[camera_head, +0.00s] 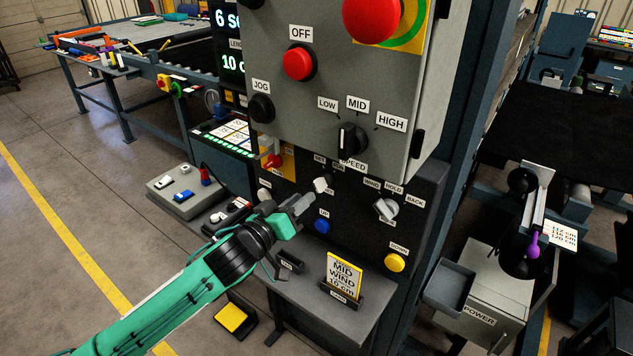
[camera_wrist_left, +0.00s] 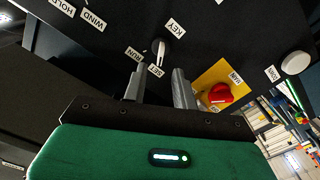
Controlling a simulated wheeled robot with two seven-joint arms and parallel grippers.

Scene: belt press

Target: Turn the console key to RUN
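The console key (camera_head: 322,184) is a small light-coloured switch on the dark lower panel in the head view, partly crowded by my gripper. In the left wrist view the key (camera_wrist_left: 159,50) is dark with a pale pointer. The KEY label (camera_wrist_left: 175,27), RUN label (camera_wrist_left: 134,53) and SET label (camera_wrist_left: 155,71) surround it. The pointer appears turned toward SET. My left gripper (camera_head: 304,203) is just in front of the key, apart from it as far as I can tell. Its two fingers (camera_wrist_left: 158,75) are spread with nothing between them. My right gripper is not in view.
A red main switch (camera_wrist_left: 220,94) on a yellow plate sits beside the fingers. A silver selector (camera_head: 385,209), blue button (camera_head: 322,226) and yellow button (camera_head: 394,262) share the panel. The grey upper box (camera_head: 330,100) overhangs it. A card stand (camera_head: 343,277) stands on the ledge below.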

